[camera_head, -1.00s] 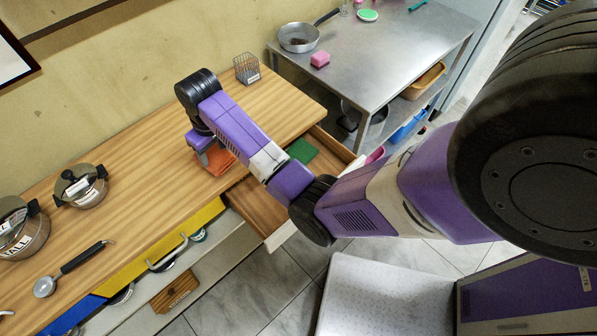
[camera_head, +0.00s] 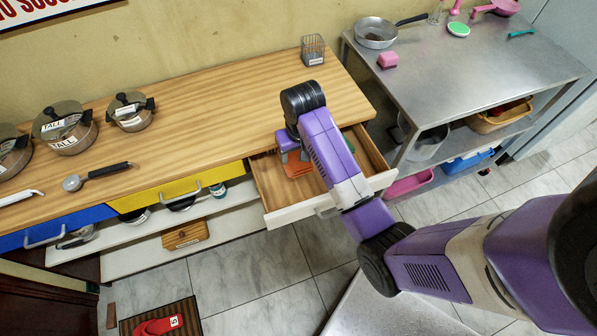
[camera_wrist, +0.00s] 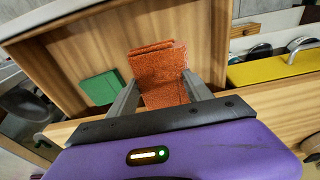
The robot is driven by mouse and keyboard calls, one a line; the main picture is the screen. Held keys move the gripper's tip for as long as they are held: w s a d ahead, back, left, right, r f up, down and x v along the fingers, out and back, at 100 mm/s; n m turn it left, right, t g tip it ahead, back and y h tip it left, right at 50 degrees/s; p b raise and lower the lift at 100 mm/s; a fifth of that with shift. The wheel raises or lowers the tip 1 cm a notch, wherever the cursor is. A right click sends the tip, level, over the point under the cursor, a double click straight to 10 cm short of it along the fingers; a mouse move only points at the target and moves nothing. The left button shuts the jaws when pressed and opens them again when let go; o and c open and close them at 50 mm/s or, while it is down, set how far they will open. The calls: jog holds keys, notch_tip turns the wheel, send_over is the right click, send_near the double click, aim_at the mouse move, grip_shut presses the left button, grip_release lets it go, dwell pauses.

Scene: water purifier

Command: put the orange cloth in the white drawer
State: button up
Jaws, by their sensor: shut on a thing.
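The orange cloth (camera_head: 297,168) is over the inside of the open white drawer (camera_head: 292,212). It also shows in the wrist view (camera_wrist: 157,62), folded, between my two fingers. My gripper (camera_wrist: 163,92) is shut on it. In the head view my gripper (camera_head: 294,160) is over the left part of the drawer, partly hidden by my arm. Whether the cloth touches the drawer bottom I cannot tell. The drawer is pulled out, with a wooden inside and a white front.
A green cloth (camera_wrist: 102,87) lies in the drawer beside the orange one. The wooden counter (camera_head: 220,110) holds pots, a ladle and a wire basket (camera_head: 313,50). A steel table (camera_head: 470,75) stands to the right. The yellow drawer (camera_head: 165,194) is shut.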

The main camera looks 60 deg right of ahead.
aim_at(297, 179)
notch_tip(297, 179, down, 10)
jog(key=shift+f, duration=0.15)
dwell(0.3)
jog(key=shift+f, duration=0.1)
jog(key=o, duration=1.2)
jog(key=r, duration=0.4)
jog(key=s+r, duration=0.1)
jog(key=r, duration=0.3)
jog(key=a+r, duration=0.1)
jog(key=r, duration=0.3)
jog(key=shift+s, duration=0.2)
